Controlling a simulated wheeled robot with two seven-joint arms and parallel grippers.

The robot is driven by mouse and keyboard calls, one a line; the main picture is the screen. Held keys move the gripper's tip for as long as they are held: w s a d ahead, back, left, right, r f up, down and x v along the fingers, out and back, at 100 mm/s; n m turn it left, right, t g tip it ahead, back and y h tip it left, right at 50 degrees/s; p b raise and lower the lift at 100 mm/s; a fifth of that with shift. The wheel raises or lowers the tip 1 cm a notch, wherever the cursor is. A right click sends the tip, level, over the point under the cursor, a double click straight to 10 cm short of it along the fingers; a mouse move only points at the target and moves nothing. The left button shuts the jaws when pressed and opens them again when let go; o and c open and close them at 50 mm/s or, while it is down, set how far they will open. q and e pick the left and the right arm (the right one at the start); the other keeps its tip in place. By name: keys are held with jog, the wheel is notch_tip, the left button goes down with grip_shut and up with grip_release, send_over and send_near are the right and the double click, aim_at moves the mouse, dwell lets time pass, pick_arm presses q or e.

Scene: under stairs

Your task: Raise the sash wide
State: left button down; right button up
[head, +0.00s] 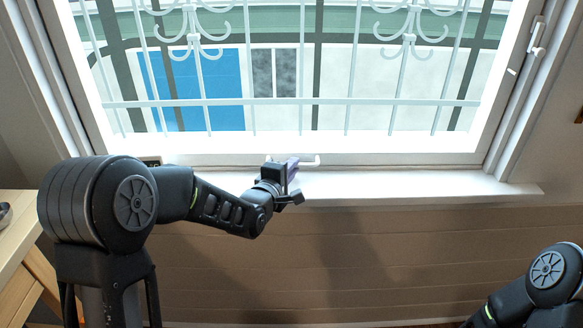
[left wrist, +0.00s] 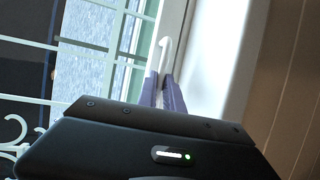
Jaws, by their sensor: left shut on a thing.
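The window sash (head: 400,158) is white-framed, and its bottom rail sits low, close above the white sill (head: 420,186). A white handle (head: 307,162) sticks out from the bottom rail near the middle. My left gripper (head: 290,168) is at this handle, with its purple fingers shut on it. In the left wrist view the handle (left wrist: 163,52) rises from between the purple fingers (left wrist: 165,92), and part of it is hidden by them. My right arm shows at the lower right of the head view, but its gripper is out of view.
A white barred grille (head: 300,102) stands outside the glass. A white latch (head: 537,36) is on the right window frame. A wooden table (head: 22,232) with a small bowl (head: 5,213) stands at the left. The panelled wall (head: 340,260) below the sill is bare.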

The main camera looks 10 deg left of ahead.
pick_arm(q)
notch_tip(320, 180, up, 20)
jog(key=p, duration=1.5)
send_near(291, 32)
jog(key=w+d, duration=0.3)
jog(key=shift+w+r, duration=0.15)
jog(key=shift+w, duration=0.1)
jog(key=c, duration=1.5)
grip_release()
jog(key=shift+f, duration=0.25)
